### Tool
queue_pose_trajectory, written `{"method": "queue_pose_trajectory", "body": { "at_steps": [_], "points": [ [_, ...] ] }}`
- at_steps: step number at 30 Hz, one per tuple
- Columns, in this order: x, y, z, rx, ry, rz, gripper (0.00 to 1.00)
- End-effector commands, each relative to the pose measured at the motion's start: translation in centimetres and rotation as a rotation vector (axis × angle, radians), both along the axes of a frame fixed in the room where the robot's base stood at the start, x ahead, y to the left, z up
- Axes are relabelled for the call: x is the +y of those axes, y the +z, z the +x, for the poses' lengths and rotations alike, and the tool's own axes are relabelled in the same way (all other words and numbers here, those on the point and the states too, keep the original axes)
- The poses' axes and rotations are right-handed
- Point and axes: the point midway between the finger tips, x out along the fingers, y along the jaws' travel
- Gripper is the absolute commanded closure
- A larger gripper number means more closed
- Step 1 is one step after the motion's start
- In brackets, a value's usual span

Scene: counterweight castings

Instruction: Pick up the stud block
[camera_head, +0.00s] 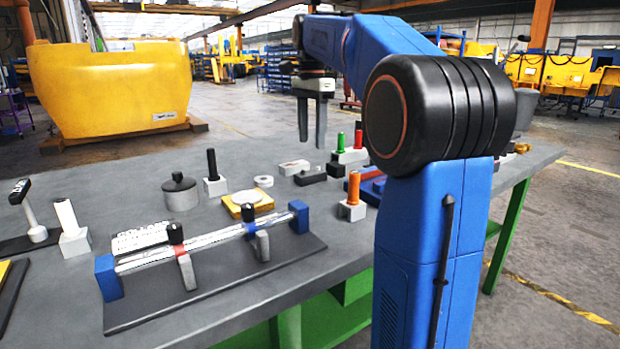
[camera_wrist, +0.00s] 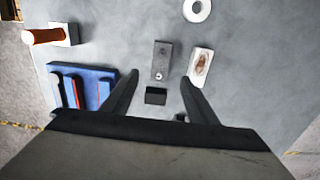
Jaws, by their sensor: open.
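A dark grey block (camera_wrist: 161,58) with a small bright round stud at one end best fits the name stud block. It lies on the table just beyond my fingertips in the wrist view. In the head view it is a low dark block (camera_head: 310,178) below my gripper (camera_head: 312,143). My gripper (camera_wrist: 160,80) is open and empty, its fingers pointing down, well above the table. A small black block (camera_wrist: 156,96) shows between the fingers. A white block (camera_wrist: 201,66) with a brown oval recess lies right of the grey block, near the right fingertip.
A white ring (camera_wrist: 197,10) lies beyond the blocks. A blue tray (camera_wrist: 88,85) and an orange peg on a white base (camera_wrist: 64,34) are to the left. Green and red pegs (camera_head: 358,139) stand near my arm. A fixture with a long bar (camera_head: 210,246) fills the table's front.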

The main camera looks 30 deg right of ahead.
Motion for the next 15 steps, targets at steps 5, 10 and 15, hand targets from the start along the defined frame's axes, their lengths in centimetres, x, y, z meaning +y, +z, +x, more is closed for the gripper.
{"method": "queue_pose_trajectory", "body": {
  "at_steps": [5,10,15],
  "points": [
    [0.0,-3.1,-0.1,0.003,0.000,0.001,0.47],
    [0.0,-4.7,0.0,0.000,0.000,0.000,0.47],
    [0.1,-5.5,0.0,0.002,0.000,0.001,0.47]
  ]
}}
